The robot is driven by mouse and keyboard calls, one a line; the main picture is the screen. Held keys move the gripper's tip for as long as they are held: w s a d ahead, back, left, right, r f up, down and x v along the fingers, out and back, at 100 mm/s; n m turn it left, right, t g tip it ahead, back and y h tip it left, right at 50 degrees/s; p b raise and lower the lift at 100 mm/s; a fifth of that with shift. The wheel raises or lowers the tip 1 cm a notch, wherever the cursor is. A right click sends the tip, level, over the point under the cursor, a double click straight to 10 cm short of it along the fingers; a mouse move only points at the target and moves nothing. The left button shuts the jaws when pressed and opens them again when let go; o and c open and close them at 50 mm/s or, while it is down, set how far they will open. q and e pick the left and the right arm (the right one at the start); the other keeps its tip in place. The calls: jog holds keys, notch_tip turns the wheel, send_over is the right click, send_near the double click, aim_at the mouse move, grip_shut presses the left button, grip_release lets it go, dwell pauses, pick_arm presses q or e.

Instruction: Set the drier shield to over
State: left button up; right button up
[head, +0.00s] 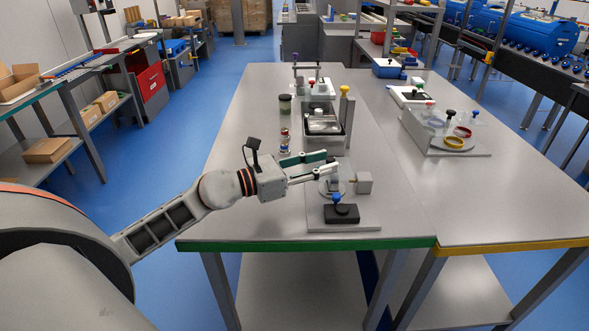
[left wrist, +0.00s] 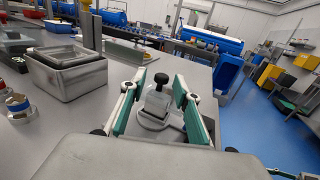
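My left gripper (head: 331,163) reaches in from the left over the near station's grey base plate (head: 318,219). Its green-padded fingers are apart and empty. On that plate stand a round grey fitting (head: 334,187), a grey block (head: 364,183) and a black block (head: 343,214) with a blue knob (head: 336,197). In the left wrist view a pale block (left wrist: 157,100) with a black knob (left wrist: 161,78) shows between the open fingers (left wrist: 158,86), above a round base. I cannot tell for sure which part is the drier shield. My right gripper is not in view.
A small bottle (head: 285,141) and a dark jar (head: 285,104) stand behind my gripper. A grey tub station (head: 322,126) with a yellow-topped post is farther back. A plate with coloured rings (head: 462,131) lies on the right table. The table's front left is clear.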

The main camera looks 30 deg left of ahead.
pick_arm(q)
jog(key=v, duration=1)
dwell(0.3)
jog(key=shift+f, duration=0.1)
